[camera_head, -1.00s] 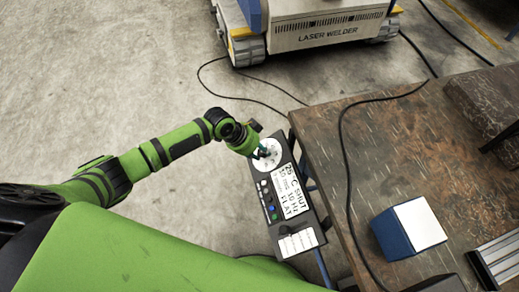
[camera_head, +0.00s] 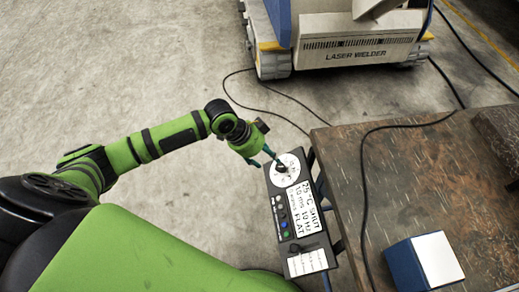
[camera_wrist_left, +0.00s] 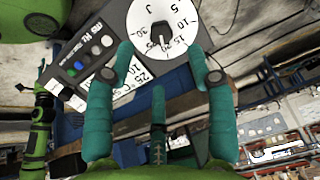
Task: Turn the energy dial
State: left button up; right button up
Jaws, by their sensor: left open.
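The control panel (camera_head: 287,243) is a dark box on the left side of the workbench. Its round white dial (camera_head: 291,166) with a black knob is at the panel's upper end. In the left wrist view the dial (camera_wrist_left: 174,14) shows a "J" mark and numbers, and its black knob (camera_wrist_left: 160,33) is ahead of the fingers. My left gripper (camera_head: 268,160) is open, its teal fingers at the dial's upper left edge. In the wrist view the fingers (camera_wrist_left: 165,75) are spread with nothing between them; I cannot tell whether they touch the dial. My right gripper is not in view.
The panel has a display (camera_head: 308,212), small buttons and a second black knob (camera_head: 294,248). A laser welder (camera_head: 355,50) stands behind on open concrete floor.

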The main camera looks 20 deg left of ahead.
pick_arm(q)
jog(key=shift+v, duration=1.75)
jog(key=w+a+f+n+t+y, duration=0.1)
jog(key=w+a+f+n, duration=0.2)
jog(key=f, duration=0.7)
jog(key=s+a+f+n+y, duration=0.1)
jog(key=s+a+f+n, duration=0.1)
jog(key=s+f, duration=0.35)
jog(key=s+a+f+n+y, duration=0.1)
jog(key=s+a+f+n, duration=0.15)
jog(key=f, duration=0.65)
jog(key=s+d+f+n+g, duration=0.1)
jog(key=s+f, duration=0.4)
jog(key=s, duration=0.5)
jog(key=s+d+f+g+y, duration=0.1)
jog(key=s+f, duration=0.4)
jog(key=s, duration=0.6)
jog(key=s+d+f+n+g, duration=0.1)
jog(key=s+f, duration=0.4)
jog(key=s, duration=0.6)
jog(key=shift+s+d+n+y, duration=0.2)
jog(key=shift+d+n+y, duration=0.15)
jog(key=shift+d, duration=0.3)
jog(key=shift+f, duration=0.1)
jog(key=c, duration=0.3)
jog(key=shift+w, duration=0.1)
